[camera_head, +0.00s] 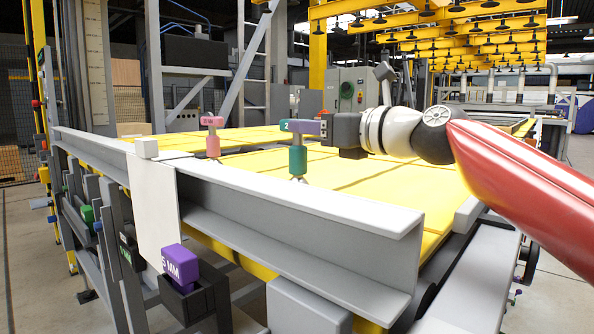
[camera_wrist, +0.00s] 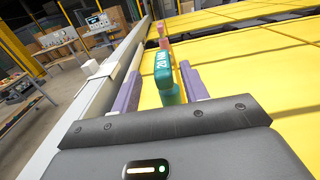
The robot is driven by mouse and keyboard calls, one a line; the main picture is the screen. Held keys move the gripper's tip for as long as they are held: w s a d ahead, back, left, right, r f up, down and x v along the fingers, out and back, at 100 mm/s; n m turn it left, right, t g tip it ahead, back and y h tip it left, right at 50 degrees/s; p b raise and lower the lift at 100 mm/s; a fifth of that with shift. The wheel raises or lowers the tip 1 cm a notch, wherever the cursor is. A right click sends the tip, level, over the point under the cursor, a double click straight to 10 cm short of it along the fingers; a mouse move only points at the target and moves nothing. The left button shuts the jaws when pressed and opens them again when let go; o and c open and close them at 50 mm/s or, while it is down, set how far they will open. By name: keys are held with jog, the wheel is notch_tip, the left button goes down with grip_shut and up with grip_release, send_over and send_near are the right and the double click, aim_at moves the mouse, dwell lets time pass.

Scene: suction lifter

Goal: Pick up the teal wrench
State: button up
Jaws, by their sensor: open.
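The teal wrench (camera_head: 298,158) stands upright at the inner side of the grey beam, with a marked teal head on top. In the wrist view the teal wrench (camera_wrist: 163,68) shows "20 MM" on its head. My gripper (camera_head: 304,127) is level with that head and reaches it from the right. In the wrist view my gripper (camera_wrist: 160,69) is open, with one purple finger on each side of the head. The head is nearer the right finger; I cannot tell whether they touch. The wrench's lower part is mostly hidden in the wrist view.
A pink wrench (camera_head: 213,140) stands farther along the beam, beyond the teal one. A purple "5 MM" piece (camera_head: 180,264) sits in a dark holder on the beam's outer side. The grey beam (camera_head: 300,205) runs alongside the yellow panels (camera_head: 395,190), which are mostly clear.

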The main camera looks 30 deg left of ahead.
aim_at(282, 124)
jog(key=shift+w+p+x, duration=0.2)
jog(key=shift+p+x, duration=0.6)
jog(key=shift+x, duration=1.3)
grip_shut()
